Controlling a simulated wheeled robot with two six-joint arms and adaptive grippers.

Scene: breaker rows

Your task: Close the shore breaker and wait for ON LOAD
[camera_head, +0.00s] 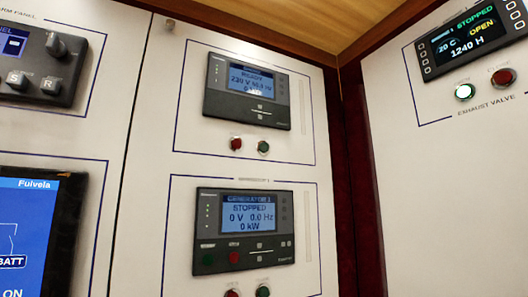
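The upper controller (247,93) on the white panel has a lit blue screen that seems to read READY, about 230 V and 0 kW. Its top line is too blurred to read, so I cannot tell if it is the shore unit. Below it sit a red button (236,143) and a dark green button (263,147). The lower controller (244,231) reads GENERATOR, STOPPED, 0 V, 0.0 Hz, 0 kW. A red button (232,293) and a green button (263,292) show under it at the picture's bottom edge. Neither gripper is in view.
A dark red corner strip separates the walls.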

